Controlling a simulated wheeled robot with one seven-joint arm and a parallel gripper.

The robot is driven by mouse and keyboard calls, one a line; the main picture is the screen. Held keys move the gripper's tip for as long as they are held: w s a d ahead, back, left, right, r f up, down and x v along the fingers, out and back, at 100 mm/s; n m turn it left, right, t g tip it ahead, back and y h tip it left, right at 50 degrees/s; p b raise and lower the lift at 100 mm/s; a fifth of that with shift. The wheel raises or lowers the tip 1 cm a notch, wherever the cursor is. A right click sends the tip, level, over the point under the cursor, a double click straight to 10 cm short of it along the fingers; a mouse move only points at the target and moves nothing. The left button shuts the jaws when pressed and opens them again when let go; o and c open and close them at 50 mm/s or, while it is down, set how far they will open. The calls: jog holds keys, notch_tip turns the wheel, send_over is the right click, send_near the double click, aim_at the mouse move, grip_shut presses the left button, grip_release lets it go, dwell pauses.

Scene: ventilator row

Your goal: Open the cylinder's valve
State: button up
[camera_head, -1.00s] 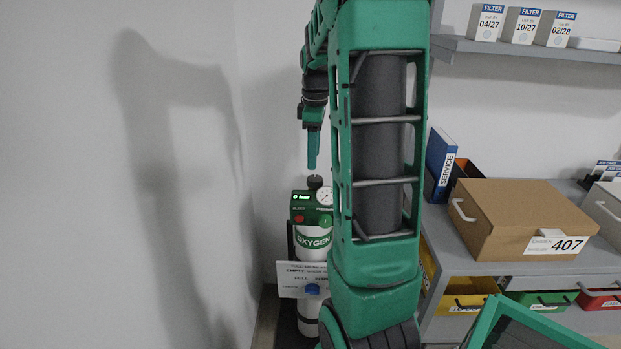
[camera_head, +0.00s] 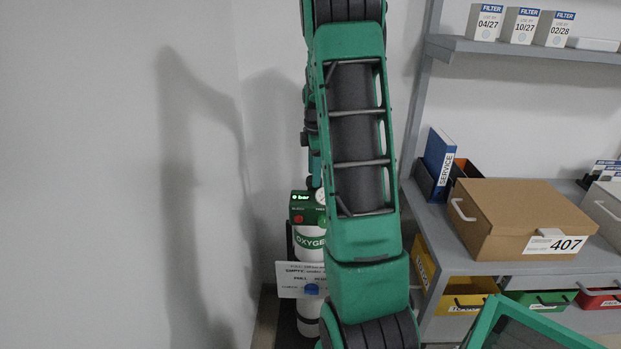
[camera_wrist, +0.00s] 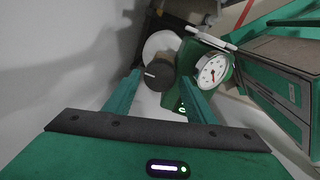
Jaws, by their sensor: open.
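The oxygen cylinder (camera_head: 309,256) stands upright by the wall, white with a green label, partly hidden behind my arm. Its green valve head (camera_head: 303,207) carries a lit display reading bar, a red button (camera_head: 299,218) and a round gauge (camera_wrist: 212,70). The dark valve knob (camera_wrist: 158,74) has a white mark line on its top face. My gripper (camera_wrist: 161,78) is open, with one green finger on each side of the knob in the wrist view; I cannot tell whether they touch it. In the head view my arm hides most of the gripper (camera_head: 314,168).
A printed sign (camera_head: 298,276) hangs on the cylinder's front. The wall is close on the left. To the right, a grey shelf unit (camera_head: 560,262) holds a cardboard box (camera_head: 520,215), a blue service binder (camera_head: 438,160) and coloured bins. Filter boxes (camera_head: 521,26) stand above.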

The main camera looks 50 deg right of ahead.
jog(key=shift+f, duration=0.8)
jog(key=shift+c, duration=0.5)
jog(key=c, duration=0.7)
jog(key=shift+o, duration=0.2)
jog(key=shift+a, duration=0.15)
